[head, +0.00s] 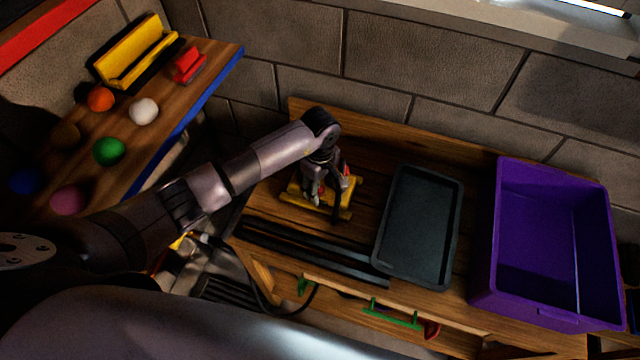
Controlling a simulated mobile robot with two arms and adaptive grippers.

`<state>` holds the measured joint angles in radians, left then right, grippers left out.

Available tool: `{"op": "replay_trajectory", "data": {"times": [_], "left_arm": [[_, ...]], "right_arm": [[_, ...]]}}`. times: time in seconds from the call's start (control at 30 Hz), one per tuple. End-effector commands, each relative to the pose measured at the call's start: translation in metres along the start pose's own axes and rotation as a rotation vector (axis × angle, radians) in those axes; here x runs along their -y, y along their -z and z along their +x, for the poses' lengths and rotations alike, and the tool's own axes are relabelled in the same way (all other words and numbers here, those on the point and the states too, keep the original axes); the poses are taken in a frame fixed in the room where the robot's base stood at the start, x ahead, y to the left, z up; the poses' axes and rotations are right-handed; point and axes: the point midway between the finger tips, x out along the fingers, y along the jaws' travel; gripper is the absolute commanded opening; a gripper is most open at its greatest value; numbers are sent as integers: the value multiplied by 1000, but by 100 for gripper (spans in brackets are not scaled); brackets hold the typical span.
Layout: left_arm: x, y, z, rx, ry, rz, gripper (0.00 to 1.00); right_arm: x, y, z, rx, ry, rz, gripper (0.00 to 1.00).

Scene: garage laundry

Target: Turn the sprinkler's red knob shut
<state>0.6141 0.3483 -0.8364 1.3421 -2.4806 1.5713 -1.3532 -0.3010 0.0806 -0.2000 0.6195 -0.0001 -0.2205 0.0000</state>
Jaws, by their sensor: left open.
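The sprinkler (346,210) has a yellow frame and sits on the wooden workbench, left of the dark tray. A small part of its red knob (346,172) shows beside my left gripper; the rest is hidden behind the fingers. My left gripper (327,198) points down over the sprinkler, with its arm reaching in from the left. It is open, and its fingers are close around or beside the knob; I cannot tell whether they touch it. My right gripper is not in view.
On the workbench (375,178), a dark tray (455,225) and a purple bin (545,318) stand to the right. Dark bars (300,240) lie in front of the sprinkler. A wooden shelf (208,62) with several coloured balls is at the left. A block wall closes the back.

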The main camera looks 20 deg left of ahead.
Motion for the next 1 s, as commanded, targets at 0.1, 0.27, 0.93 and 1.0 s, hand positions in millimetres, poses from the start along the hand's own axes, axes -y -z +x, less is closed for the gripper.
{"op": "replay_trajectory", "data": {"times": [0.1,0.27,0.93,1.0], "left_arm": [[0,0,0,0,0,0,45],[0,0,0,1,0,-1,37],[0,0,0,0,0,-2,0],[0,0,0,0,0,-5,0]], "right_arm": [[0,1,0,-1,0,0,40],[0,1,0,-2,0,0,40],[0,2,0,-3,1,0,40],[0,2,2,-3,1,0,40]]}}
